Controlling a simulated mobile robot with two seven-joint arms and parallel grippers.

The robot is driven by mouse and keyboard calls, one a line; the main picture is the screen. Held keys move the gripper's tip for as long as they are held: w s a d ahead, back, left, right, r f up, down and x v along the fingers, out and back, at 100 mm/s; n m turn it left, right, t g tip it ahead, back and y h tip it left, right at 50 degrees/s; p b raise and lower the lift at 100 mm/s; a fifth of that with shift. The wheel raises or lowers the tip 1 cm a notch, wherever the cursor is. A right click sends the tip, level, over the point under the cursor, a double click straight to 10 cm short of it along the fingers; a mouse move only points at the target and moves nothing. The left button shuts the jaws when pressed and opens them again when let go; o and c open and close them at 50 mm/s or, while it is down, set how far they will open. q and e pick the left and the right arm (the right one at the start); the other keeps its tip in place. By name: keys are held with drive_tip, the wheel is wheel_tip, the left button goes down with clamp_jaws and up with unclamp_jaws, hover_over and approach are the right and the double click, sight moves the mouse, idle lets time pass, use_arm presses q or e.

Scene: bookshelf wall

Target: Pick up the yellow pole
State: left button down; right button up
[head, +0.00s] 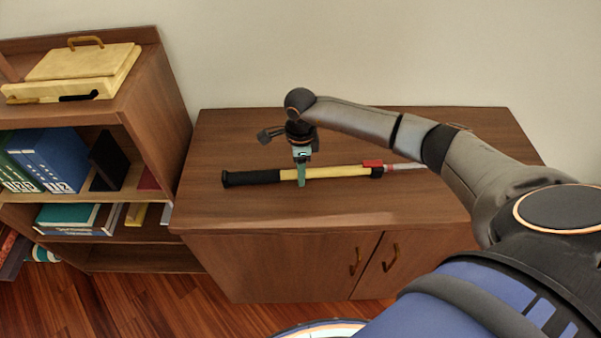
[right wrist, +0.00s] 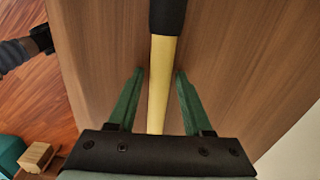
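The yellow pole (head: 340,172) lies on top of the brown cabinet (head: 400,206). It has a black grip at its left end, a red clamp, and a thinner silvery tip at its right. My right gripper (head: 301,181) is over the yellow part near the black grip, pointing down. In the right wrist view the yellow pole (right wrist: 160,75) runs between the two green fingers of the open right gripper (right wrist: 157,75), with a gap on each side. I do not see my left gripper.
A wooden bookshelf (head: 160,90) stands to the left, with a cream case (head: 80,65) on top and several books inside. The cabinet top around the pole is clear. A pale wall (head: 400,50) rises behind.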

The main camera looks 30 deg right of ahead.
clamp_jaws()
drive_tip(key=shift+r, duration=0.1)
idle(1.0)
